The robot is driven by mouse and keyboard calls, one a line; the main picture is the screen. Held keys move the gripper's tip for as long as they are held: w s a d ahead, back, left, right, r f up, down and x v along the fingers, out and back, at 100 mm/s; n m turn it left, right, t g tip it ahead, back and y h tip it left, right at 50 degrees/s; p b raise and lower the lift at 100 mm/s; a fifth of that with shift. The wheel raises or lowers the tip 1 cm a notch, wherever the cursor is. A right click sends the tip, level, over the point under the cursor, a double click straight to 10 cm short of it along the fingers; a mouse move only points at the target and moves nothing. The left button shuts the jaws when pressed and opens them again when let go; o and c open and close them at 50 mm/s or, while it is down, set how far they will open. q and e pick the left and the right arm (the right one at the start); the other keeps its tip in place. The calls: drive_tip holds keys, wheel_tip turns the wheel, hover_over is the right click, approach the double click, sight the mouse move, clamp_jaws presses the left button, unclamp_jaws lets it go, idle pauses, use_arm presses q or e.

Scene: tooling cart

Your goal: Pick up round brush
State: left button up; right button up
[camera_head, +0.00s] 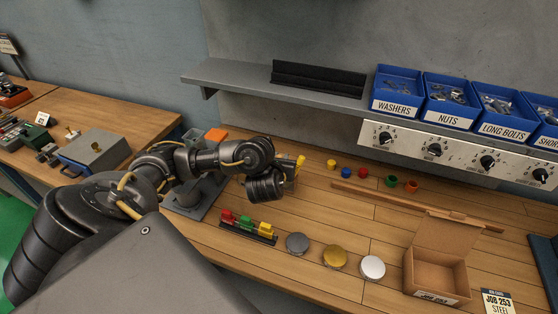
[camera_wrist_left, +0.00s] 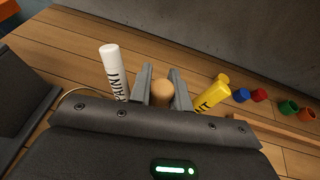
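A tan, round-ended wooden piece (camera_wrist_left: 162,93) shows between my left fingers in the left wrist view. It looks like the handle end of the round brush; its bristles are hidden. My left gripper (camera_wrist_left: 162,84) has one finger on each side of it, and I cannot tell whether they press on it. In the head view my left gripper (camera_head: 290,173) is over the bench below the grey shelf, partly hidden by my wrist, and the brush cannot be made out there. My right gripper is not in view.
A white paint marker (camera_wrist_left: 113,70) stands left of the fingers and a yellow one (camera_wrist_left: 210,97) close on the right. Red, green and yellow pieces (camera_head: 246,226), round discs (camera_head: 335,256) and an open cardboard box (camera_head: 437,270) are nearer. A grey shelf (camera_head: 235,76) overhangs behind.

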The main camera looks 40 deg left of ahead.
use_arm(q)
clamp_jaws()
wheel_tip(320, 180, up, 10)
drive_tip(key=p, duration=0.6)
drive_tip(key=shift+d, duration=0.1)
